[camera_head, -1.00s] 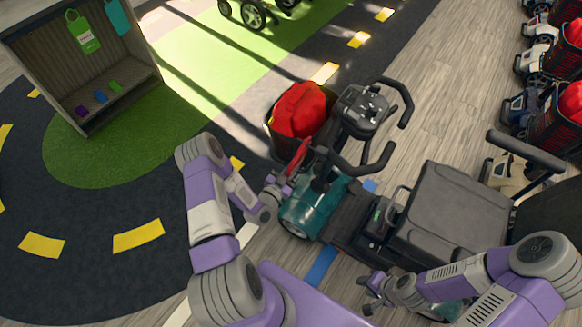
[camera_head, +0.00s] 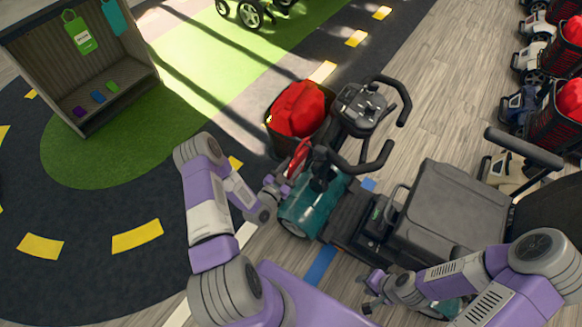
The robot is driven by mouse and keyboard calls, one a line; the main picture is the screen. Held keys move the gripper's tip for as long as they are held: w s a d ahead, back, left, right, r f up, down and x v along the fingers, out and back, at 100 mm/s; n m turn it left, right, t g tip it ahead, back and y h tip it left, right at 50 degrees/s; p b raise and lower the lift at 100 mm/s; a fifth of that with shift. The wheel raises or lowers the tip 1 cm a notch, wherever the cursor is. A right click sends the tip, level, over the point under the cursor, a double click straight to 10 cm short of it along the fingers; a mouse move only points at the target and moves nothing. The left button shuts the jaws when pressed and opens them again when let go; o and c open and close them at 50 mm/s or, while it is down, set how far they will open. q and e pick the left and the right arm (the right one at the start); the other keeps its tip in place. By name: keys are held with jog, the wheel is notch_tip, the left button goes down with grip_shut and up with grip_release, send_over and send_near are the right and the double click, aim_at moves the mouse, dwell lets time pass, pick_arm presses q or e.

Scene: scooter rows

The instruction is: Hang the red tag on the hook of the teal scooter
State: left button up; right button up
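The teal scooter (camera_head: 313,207) stands in the middle, with black handlebars, a grey seat and a front basket. The red tag (camera_head: 299,158) is between the basket and the steering column, its face partly turned to me. My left gripper (camera_head: 284,183) is at the tag's lower end, close to the teal front body. Its fingers are too small to show whether they grip the tag. The hook is not clearly visible, and I cannot tell whether the tag is on it. My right gripper (camera_head: 366,292) is open and empty, low beside the scooter's seat.
A black basket (camera_head: 283,143) holds a red bag (camera_head: 298,108) close to the tag. A grey cabinet (camera_head: 140,87) with green and teal tags and small coloured pieces stands at upper left. More scooters with red-filled baskets line the right edge. Dark floor at left is clear.

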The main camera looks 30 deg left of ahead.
pick_arm(q)
jog(key=shift+s, duration=0.1)
jog(key=s+p, duration=0.1)
jog(key=s, duration=0.6)
jog(key=shift+s, duration=0.2)
jog(key=shift+s+a, duration=0.1)
